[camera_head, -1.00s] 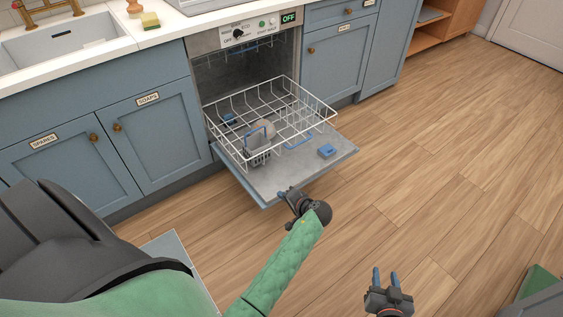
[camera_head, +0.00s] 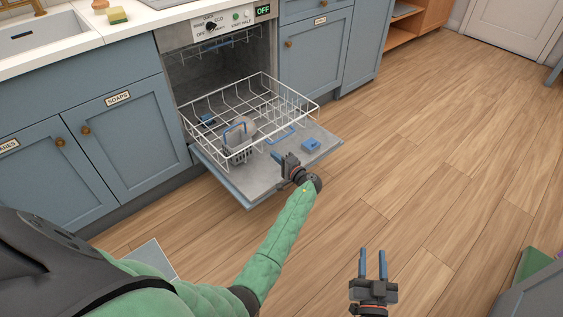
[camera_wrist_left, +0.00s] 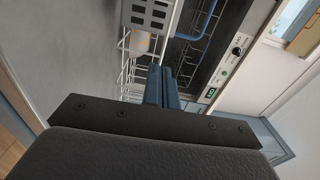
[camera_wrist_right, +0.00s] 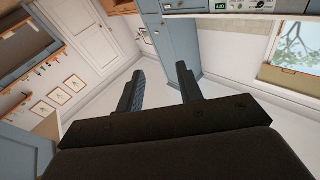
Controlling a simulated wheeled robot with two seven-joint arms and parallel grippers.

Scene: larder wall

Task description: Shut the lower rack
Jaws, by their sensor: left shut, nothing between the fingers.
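The lower rack (camera_head: 296,100) is a white wire basket, pulled out over the dishwasher's lowered door (camera_head: 262,180). A grey cutlery basket (camera_head: 238,148) with a blue handle and a pale round dish (camera_head: 243,127) sit in it. My left gripper (camera_head: 277,158) is shut and empty, above the door just in front of the rack. In the left wrist view its fingers (camera_wrist_left: 160,86) are together, with the rack behind them. Contact with the rack cannot be told. My right gripper (camera_head: 372,252) is open and empty over the floor.
The dishwasher interior (camera_head: 215,70) is open behind the rack, with an upper rack inside. A blue dispenser lid (camera_head: 311,145) is on the door. Blue cupboards (camera_head: 125,135) flank the machine. The wooden floor (camera_head: 430,150) to the right is clear.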

